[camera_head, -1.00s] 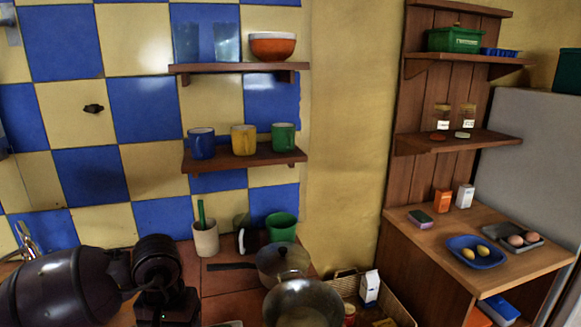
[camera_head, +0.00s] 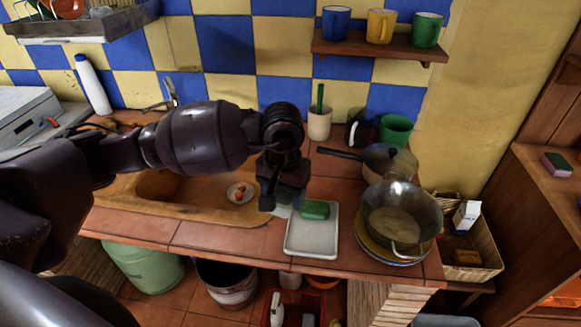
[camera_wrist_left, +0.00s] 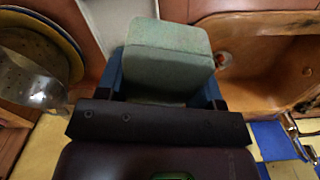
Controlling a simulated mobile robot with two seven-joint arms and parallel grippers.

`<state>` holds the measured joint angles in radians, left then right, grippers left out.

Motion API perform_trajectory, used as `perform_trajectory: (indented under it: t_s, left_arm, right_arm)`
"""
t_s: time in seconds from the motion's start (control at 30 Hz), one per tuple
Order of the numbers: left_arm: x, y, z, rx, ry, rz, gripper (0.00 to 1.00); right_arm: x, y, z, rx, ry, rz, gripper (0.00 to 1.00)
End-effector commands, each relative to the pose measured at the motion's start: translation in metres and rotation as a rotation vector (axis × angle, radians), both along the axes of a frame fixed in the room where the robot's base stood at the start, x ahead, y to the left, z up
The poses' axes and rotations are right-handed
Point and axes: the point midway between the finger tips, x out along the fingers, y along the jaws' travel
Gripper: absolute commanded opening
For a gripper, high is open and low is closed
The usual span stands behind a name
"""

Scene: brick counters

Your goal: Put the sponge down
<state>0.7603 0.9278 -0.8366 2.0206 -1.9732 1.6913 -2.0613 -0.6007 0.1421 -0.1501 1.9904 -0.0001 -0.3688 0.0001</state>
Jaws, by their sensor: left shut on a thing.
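My left gripper (camera_head: 284,204) is shut on a pale green sponge (camera_wrist_left: 168,58), which sits between its blue fingers in the left wrist view. In the head view a pale part of the sponge (camera_head: 283,211) shows under the gripper, at the left of a white tray (camera_head: 312,243). A darker green block (camera_head: 314,209) shows at the tray's far end, right beside the gripper. I cannot tell if the held sponge touches the counter or tray. My right gripper is not in view.
A cup with a green handle (camera_head: 319,122) stands behind. The tray's near part is bare.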

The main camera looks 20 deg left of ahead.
Motion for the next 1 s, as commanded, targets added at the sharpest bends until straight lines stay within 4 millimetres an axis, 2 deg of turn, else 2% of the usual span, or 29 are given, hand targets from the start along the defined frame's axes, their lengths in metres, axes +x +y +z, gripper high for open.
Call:
perform_trajectory:
  t_s: [0.17,0.37,0.43,0.5,0.6,0.83,1.0]
  left_arm:
    - [0.009,-0.011,0.014,-0.002,-0.030,-0.019,0.35]
    - [0.022,-0.048,0.059,-0.005,-0.069,-0.063,0.35]
    - [0.022,-0.062,0.077,-0.004,-0.084,-0.028,0.35]
    - [0.020,-0.068,0.087,-0.001,-0.093,0.026,0.35]
    - [0.016,-0.070,0.093,0.005,-0.106,0.107,0.35]
    - [0.012,-0.064,0.093,0.018,-0.134,0.255,0.35]
    - [0.012,-0.064,0.077,0.021,-0.145,0.281,0.35]
  right_arm:
    - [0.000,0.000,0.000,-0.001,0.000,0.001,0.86]
    - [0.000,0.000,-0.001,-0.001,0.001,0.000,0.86]
    - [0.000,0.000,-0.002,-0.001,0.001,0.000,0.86]
    - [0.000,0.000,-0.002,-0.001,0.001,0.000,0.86]
    - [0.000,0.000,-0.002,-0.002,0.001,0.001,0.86]
    - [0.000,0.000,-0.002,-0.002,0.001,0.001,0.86]
    - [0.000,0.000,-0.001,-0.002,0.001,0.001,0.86]
